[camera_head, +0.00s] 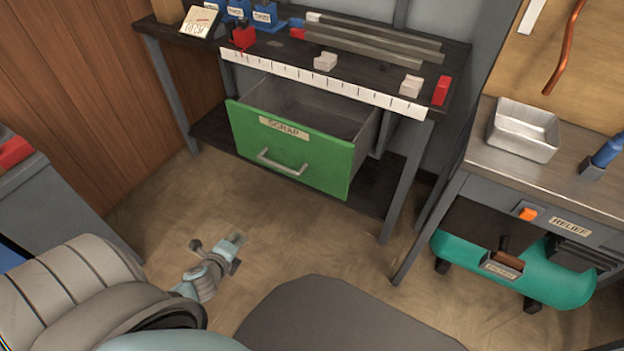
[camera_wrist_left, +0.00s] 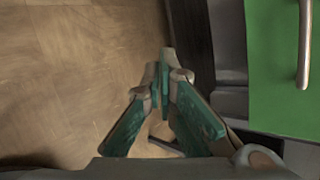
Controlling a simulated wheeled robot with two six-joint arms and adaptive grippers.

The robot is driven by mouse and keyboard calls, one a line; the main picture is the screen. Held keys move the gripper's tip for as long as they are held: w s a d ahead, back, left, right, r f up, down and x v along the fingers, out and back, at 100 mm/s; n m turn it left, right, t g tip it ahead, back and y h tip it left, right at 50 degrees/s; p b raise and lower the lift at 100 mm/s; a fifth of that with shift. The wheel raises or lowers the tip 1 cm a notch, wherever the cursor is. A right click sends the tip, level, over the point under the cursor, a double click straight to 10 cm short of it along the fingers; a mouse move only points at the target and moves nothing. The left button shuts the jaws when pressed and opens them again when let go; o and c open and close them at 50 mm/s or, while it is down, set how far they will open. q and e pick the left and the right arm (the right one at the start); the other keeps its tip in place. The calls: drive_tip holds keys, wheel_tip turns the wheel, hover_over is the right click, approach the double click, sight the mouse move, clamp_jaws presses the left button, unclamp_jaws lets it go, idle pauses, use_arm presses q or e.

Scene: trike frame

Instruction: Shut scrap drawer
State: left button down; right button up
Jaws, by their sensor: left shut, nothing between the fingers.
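The green scrap drawer (camera_head: 290,150) is pulled out from under the dark workbench, with its empty-looking grey inside showing. Its front bears a "SCRAP" label (camera_head: 284,128) and a metal handle (camera_head: 282,162). In the left wrist view the drawer front (camera_wrist_left: 285,90) and its handle (camera_wrist_left: 304,45) show at the right edge. My left gripper (camera_head: 236,240) is below and in front of the drawer, apart from it. Its fingers (camera_wrist_left: 166,62) are shut with nothing between them. My right gripper is not in view.
The workbench top (camera_head: 290,65) carries bars, blocks and a white ruler strip along its front edge. A bench leg (camera_head: 408,180) stands right of the drawer. A second bench with a metal tray (camera_head: 523,130) and a teal tank (camera_head: 480,258) is at right. The floor before the drawer is clear.

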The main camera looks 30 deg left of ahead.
use_arm(q)
drive_tip(key=w+d+r+m+t+b, duration=0.1)
drive_tip(key=w+r+m+t+b, duration=0.35)
drive_tip(key=w+m, duration=0.3)
drive_tip(key=m+t+h+b, duration=0.3)
drive_tip(key=m+t+h, duration=0.1)
drive_tip(key=m, duration=0.6)
approach(308, 148)
drive_tip(key=s, duration=0.7)
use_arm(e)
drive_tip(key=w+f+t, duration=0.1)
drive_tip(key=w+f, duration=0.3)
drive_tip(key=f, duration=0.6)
use_arm(q)
drive_tip(key=w+p, duration=0.5)
drive_tip(key=w, duration=0.8)
drive_tip(key=shift+w+r, duration=0.15)
drive_tip(key=shift+w, duration=0.35)
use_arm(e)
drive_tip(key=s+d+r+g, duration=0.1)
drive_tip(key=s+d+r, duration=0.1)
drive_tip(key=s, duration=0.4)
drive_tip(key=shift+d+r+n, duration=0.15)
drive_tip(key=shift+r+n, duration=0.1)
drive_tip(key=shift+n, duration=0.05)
